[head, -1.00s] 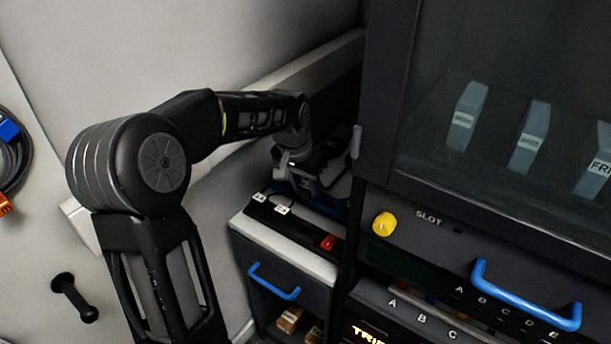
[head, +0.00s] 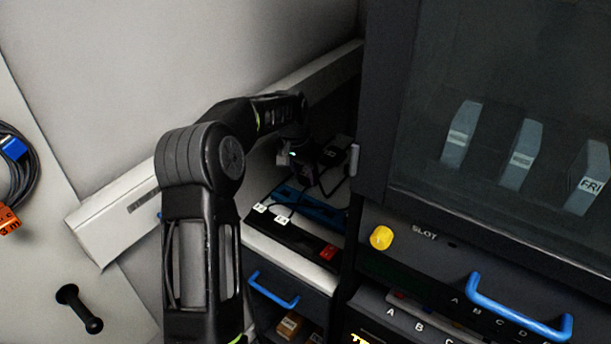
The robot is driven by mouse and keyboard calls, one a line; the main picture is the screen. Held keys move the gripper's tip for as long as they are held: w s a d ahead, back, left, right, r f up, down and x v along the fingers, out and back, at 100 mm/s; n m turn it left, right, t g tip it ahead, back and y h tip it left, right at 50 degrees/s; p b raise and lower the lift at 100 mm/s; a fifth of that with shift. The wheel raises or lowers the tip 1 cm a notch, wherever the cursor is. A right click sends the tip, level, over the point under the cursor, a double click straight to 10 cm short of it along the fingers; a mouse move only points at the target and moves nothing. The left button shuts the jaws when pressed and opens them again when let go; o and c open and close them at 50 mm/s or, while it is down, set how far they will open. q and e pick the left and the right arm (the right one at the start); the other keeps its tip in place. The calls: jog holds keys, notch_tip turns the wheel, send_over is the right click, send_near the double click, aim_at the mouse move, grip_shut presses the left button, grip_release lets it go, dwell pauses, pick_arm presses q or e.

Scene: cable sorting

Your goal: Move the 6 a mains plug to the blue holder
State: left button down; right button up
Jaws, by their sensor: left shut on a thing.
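My left gripper (head: 318,176) is over the back of the white-topped cabinet, above the blue holder (head: 325,210). It is shut on a small dark thing, seemingly a mains plug, mostly hidden by the dark fingers; I cannot read a 6 A mark on it. The blue holder is a long strip on the cabinet top, behind a black power strip (head: 292,238). Two white-labelled plugs (head: 271,213) sit at the strip's left end, with thin dark cords rising toward the gripper. A red switch (head: 329,252) is at its right end. My right gripper is not in view.
A tall dark cabinet with a glass door (head: 490,130) stands close on the right of the gripper. A pale rail (head: 130,215) runs along the wall behind my arm.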

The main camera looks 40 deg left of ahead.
aim_at(305, 186)
pick_arm(q)
jog(key=shift+f+b, duration=1.5)
jog(key=shift+f, duration=0.65)
jog(key=shift+f+b, duration=0.95)
jog(key=shift+f, duration=0.5)
dwell(1.9)
dwell(0.3)
jog(key=c, duration=0.8)
grip_release()
jog(key=shift+o, duration=0.3)
jog(key=o, duration=0.4)
